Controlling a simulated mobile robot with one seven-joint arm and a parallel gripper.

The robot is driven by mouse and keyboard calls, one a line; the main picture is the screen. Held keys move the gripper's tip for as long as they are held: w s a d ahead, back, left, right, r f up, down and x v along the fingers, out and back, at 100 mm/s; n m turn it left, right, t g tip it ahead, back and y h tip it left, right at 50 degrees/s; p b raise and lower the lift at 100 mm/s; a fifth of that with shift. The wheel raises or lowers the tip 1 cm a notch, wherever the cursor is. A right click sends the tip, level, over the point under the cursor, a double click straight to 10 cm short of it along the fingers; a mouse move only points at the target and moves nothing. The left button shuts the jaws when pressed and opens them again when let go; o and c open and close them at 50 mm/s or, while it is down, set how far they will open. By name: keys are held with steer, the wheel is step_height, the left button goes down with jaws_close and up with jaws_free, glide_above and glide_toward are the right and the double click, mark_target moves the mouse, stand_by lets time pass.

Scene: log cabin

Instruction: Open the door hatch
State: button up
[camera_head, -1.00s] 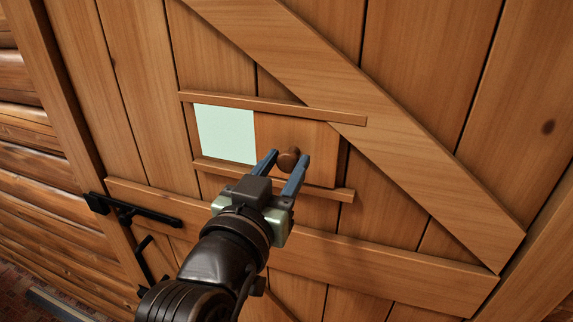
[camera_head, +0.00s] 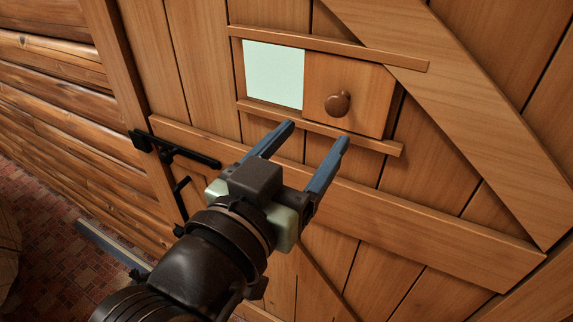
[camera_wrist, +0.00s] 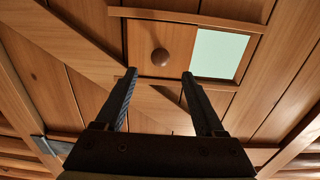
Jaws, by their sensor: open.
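The door hatch (camera_head: 362,88) is a wooden sliding panel with a round wooden knob (camera_head: 338,103). It sits between an upper rail (camera_head: 330,47) and a lower rail (camera_head: 318,127) on the plank door. The panel is at the right, and a pale opening (camera_head: 274,75) shows to its left. My gripper (camera_head: 317,131) is open and empty, below the knob and apart from it. In the wrist view the knob (camera_wrist: 160,57) is beyond the spread fingers (camera_wrist: 158,80), and the opening (camera_wrist: 218,53) is to its right.
A diagonal brace (camera_head: 450,115) crosses the door right of the hatch, and a horizontal board (camera_head: 400,220) runs below it. A black latch (camera_head: 180,150) is at the door's left side. Log wall (camera_head: 50,75) and red tiled floor (camera_head: 60,240) lie to the left.

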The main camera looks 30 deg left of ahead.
steer(key=shift+s+a+r+p, duration=0.1)
steer(key=shift+s+p, duration=1.1)
steer(key=shift+p, duration=0.55)
steer(key=shift+s+r+p, duration=0.1)
steer(key=shift+s+p, duration=1.1)
steer(key=shift+p, duration=0.5)
steer(key=w+d+r+t+b, duration=0.2)
steer(key=w+d+r+b, duration=0.1)
steer(key=r, duration=0.4)
steer(key=w+d+r+t+b, duration=0.3)
steer(key=d+r, duration=0.1)
steer(key=r, duration=0.2)
steer(key=s+d+r+t+b, duration=0.1)
steer(key=s+d+r+t, duration=0.1)
steer(key=r, duration=0.4)
steer(key=s+d+r+t+b, duration=0.1)
steer(key=s+d+r+t, duration=0.1)
steer(key=r, duration=0.3)
steer(key=shift+s+d+r+y, duration=0.3)
steer(key=shift+s+d+r, duration=0.1)
steer(key=shift+d, duration=0.5)
steer(key=shift+f, duration=0.15)
